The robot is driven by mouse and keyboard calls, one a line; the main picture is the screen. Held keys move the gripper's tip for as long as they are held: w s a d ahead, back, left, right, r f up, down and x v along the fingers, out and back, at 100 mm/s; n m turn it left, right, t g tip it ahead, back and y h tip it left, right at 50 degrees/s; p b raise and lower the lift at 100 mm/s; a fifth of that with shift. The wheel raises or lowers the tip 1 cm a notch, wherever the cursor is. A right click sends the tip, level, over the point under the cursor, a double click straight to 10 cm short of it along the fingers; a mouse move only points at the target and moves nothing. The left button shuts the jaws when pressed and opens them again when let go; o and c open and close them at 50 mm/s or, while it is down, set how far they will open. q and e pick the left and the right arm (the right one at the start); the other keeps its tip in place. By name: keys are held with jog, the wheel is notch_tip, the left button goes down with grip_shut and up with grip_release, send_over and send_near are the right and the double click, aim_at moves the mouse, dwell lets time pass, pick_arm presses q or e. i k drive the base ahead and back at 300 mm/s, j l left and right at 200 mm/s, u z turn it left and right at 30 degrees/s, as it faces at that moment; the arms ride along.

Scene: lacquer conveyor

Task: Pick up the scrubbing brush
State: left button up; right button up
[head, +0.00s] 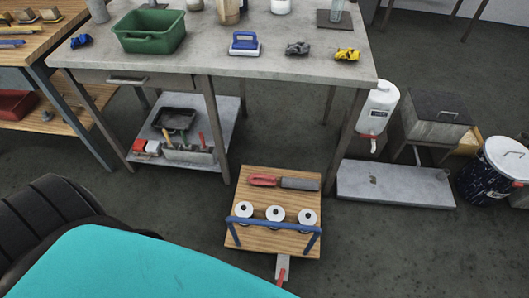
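A blue-and-white block with a raised handle (244,43) sits near the front edge of the grey worktable (200,66). It looks like a scrubbing brush, but its bristles cannot be made out. A red-handled tool with a long grey head (298,184) lies on a low wooden stand (240,182); it could also be a brush, and I cannot tell for certain. Neither of my grippers shows in the head view.
A green bin (149,31) stands left on the worktable, with a grey toy car (298,48) and a yellow one (347,54) to the right. White-topped rolls (275,214) and a blue bar (272,223) are on the low stand. A white dispenser (379,107) stands right of the table.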

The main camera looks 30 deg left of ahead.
aim_at(256, 179)
jog(key=u, duration=0.75)
